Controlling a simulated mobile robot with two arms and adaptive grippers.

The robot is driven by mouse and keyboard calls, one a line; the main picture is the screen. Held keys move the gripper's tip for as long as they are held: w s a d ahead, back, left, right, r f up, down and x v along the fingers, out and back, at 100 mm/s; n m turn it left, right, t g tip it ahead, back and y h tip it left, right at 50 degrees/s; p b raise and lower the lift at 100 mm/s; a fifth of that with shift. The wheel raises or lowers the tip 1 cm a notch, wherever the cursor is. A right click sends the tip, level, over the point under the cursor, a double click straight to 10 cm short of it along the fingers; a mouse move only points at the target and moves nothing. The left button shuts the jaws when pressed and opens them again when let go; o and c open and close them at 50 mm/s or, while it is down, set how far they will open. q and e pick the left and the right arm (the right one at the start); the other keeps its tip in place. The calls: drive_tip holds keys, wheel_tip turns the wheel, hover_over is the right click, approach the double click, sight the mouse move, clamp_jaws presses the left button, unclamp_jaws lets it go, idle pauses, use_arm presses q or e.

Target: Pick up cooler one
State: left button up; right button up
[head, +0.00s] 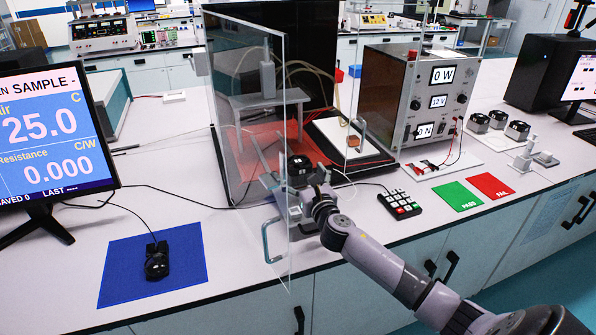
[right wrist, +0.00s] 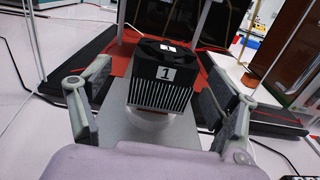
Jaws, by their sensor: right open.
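Cooler one (right wrist: 162,88) is a black finned heat sink with a fan on top and a white "1" label on its front. It also shows in the head view (head: 299,164) at the front of the tester, over the red mat. My right gripper (right wrist: 153,76) is open, with one finger on each side of the cooler and visible gaps between. In the head view the right gripper (head: 287,184) reaches in from the lower right, and its fingers are partly hidden. A pale round piece shows below the cooler. My left gripper is in neither view.
A clear panel door (head: 252,110) stands open left of the right gripper. A power unit (head: 425,98), keypad (head: 400,204), green pass mat (head: 457,196) and red fail mat (head: 490,186) are to the right. Several other coolers (head: 497,119) stand farther right. A blue mat (head: 122,270) lies at left.

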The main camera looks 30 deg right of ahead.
sight(298, 165)
drive_tip(key=x, duration=0.5)
drive_tip(key=shift+d+f, duration=0.1)
drive_tip(key=shift+d, duration=0.15)
drive_tip(key=shift+s, duration=0.1)
drive_tip(key=shift+c, duration=0.4)
drive_tip(key=c, duration=1.4)
